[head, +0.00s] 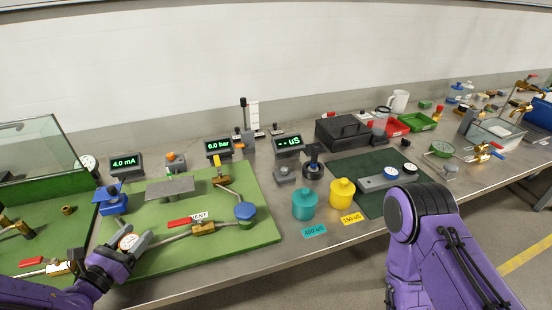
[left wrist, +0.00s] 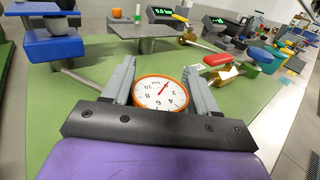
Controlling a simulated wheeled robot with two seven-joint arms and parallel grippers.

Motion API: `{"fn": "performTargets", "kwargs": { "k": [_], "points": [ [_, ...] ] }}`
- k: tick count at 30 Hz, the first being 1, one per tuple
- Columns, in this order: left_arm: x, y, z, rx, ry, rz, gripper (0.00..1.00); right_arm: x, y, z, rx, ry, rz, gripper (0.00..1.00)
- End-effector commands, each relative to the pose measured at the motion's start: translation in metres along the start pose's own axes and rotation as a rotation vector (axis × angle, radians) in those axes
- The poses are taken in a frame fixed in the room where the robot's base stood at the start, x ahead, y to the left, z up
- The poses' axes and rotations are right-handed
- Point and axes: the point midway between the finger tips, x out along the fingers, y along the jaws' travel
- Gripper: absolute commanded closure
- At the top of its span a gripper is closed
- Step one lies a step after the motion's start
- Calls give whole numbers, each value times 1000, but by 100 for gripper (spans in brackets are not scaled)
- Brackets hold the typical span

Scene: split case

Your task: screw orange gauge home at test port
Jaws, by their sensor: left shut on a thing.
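The orange gauge (left wrist: 160,93) has a white round dial with an orange rim. My left gripper (left wrist: 162,72) is shut on it, with one grey finger on each side of the dial. In the head view the gauge (head: 127,242) and left gripper (head: 132,241) are over the front left part of the green board (head: 240,263). A pipe with a red-handled valve (head: 180,222) and a "VENT" label runs right from near the gripper to a blue-capped fitting (head: 245,211). I cannot tell which fitting is the test port. My right gripper is out of view.
A blue block (head: 113,203) and a grey plate (head: 170,188) stand on the board. Displays reading 4.0 mA (head: 126,164) and 0.0 bar (head: 219,148) stand behind. Teal (head: 304,205) and yellow (head: 342,195) bottles stand right of the board. A glass-sided case (head: 35,150) is at far left.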

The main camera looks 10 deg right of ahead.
Motion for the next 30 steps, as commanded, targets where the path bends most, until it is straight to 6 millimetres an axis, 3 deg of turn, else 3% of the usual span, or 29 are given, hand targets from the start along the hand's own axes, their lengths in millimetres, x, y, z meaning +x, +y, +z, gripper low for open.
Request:
{"fn": "performTargets", "kwargs": {
  "k": [3,7,8,9,10,16,17,18,19,26,30],
  "points": [
    [1,-1,-1,11,1,-245,90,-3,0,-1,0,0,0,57],
    [1,-3,0,1,-3,-283,90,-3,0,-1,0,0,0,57],
    [1,-3,0,1,-4,-283,32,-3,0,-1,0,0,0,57],
    [1,-4,0,1,-4,-283,19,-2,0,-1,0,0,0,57],
    [1,-4,0,1,-5,-283,12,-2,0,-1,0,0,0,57],
    [1,-4,1,1,-6,-282,12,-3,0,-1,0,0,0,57],
    [1,-4,0,1,-5,-282,19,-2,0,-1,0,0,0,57],
    [1,-4,0,1,-5,-282,32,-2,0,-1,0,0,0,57],
    [1,-4,0,1,-5,-282,36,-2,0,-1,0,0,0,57],
    [1,-4,0,1,-6,-283,36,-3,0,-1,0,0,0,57],
    [-14,3,-4,3,-4,-365,36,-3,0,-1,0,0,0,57]
  ]
}}
